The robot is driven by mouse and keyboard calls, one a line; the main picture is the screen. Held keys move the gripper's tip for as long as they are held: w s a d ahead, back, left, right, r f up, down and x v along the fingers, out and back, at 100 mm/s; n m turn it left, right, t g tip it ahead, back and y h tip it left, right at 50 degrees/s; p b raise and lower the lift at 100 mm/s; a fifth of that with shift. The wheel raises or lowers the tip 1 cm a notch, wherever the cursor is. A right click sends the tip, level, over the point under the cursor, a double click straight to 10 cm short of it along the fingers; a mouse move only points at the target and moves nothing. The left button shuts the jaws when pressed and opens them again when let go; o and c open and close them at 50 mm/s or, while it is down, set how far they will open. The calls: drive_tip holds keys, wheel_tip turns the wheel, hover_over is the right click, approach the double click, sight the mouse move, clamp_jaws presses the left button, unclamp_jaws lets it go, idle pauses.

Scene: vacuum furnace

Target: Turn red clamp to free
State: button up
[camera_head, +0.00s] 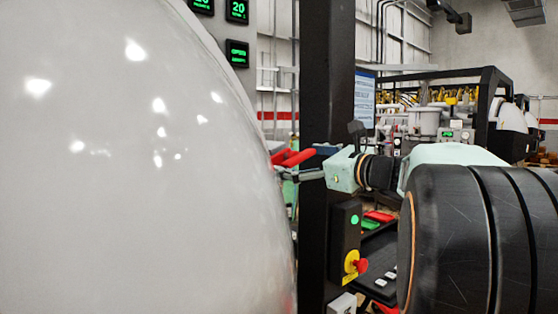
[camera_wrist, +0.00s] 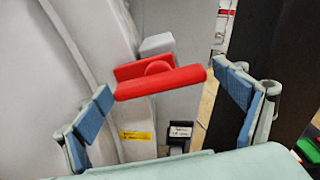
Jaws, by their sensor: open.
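The red clamp (camera_wrist: 160,78) shows in the wrist view as a red bar handle with a rounded hub, on the side of the pale grey furnace wall. In the head view the red clamp (camera_head: 293,157) sticks out at the right edge of the white furnace dome (camera_head: 130,160). My gripper (camera_wrist: 170,115) is open, with one blue-padded finger to the left of the clamp and one to the right.
A dark vertical post (camera_head: 326,80) stands just behind my gripper. A control box (camera_head: 346,240) with a green light and a red stop button (camera_head: 360,265) is mounted on it. Two labels (camera_wrist: 137,136) sit below the clamp. The large white dome fills the left.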

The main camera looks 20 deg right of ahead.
drive_tip(key=c, duration=1.2)
drive_tip(key=shift+o, duration=0.2)
drive_tip(key=shift+f+n+b, duration=0.1)
drive_tip(key=shift+n+b, duration=0.2)
drive_tip(key=shift+b, duration=0.2)
drive_tip(key=n+b, duration=0.2)
drive_tip(key=b, duration=0.1)
drive_tip(key=shift+f+n, duration=0.15)
drive_tip(key=shift+n, duration=0.25)
drive_tip(key=n+b, duration=0.5)
drive_tip(key=shift+d, duration=0.1)
drive_tip(key=n+b, duration=0.1)
drive_tip(key=n, duration=0.1)
drive_tip(key=n+b, duration=0.3)
drive_tip(key=shift+r+n, duration=0.25)
drive_tip(key=shift+n, duration=0.15)
drive_tip(key=shift+r+n+b, duration=0.15)
drive_tip(key=shift+n+b, duration=1.1)
drive_tip(key=shift+n, duration=0.55)
